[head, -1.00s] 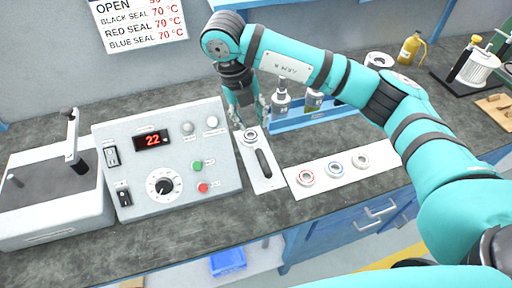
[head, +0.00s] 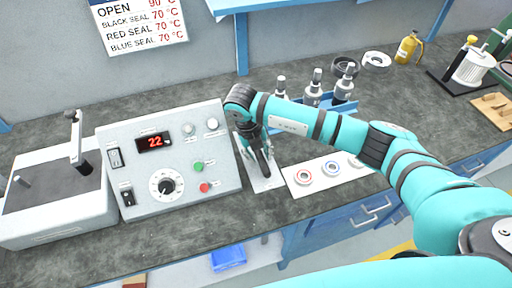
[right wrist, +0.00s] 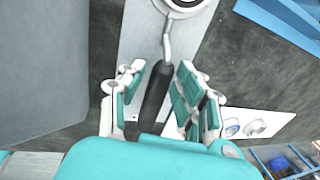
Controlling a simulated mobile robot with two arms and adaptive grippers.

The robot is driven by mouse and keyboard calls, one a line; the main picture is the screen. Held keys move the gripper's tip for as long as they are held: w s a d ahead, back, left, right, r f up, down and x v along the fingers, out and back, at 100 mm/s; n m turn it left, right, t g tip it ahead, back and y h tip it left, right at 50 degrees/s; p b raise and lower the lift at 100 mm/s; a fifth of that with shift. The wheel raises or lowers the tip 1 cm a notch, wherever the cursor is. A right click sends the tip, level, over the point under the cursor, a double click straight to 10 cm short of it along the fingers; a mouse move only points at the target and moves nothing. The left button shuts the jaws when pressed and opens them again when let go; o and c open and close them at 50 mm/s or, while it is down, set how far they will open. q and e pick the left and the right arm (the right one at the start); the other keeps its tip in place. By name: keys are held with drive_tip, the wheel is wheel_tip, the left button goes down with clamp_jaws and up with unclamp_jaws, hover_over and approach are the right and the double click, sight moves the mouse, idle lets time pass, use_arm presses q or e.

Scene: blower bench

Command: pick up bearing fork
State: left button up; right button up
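The bearing fork has a black handle (right wrist: 157,92), a thin metal neck and a round head. It lies on a pale plate (right wrist: 137,37), with its head at the top edge of the right wrist view. My right gripper (right wrist: 158,88) is open, its teal and white fingers on either side of the handle with gaps showing. In the head view my right gripper (head: 256,160) points down over the plate (head: 266,185) and hides most of the fork. My left gripper is not in view.
A control box (head: 170,160) reading 22 stands close left of the gripper. A white strip (head: 312,184) with several coloured rings lies to the right.

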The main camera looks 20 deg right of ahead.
drive_tip(key=shift+f, duration=0.4)
drive_tip(key=shift+c, duration=0.2)
clamp_jaws()
drive_tip(key=shift+r, duration=0.1)
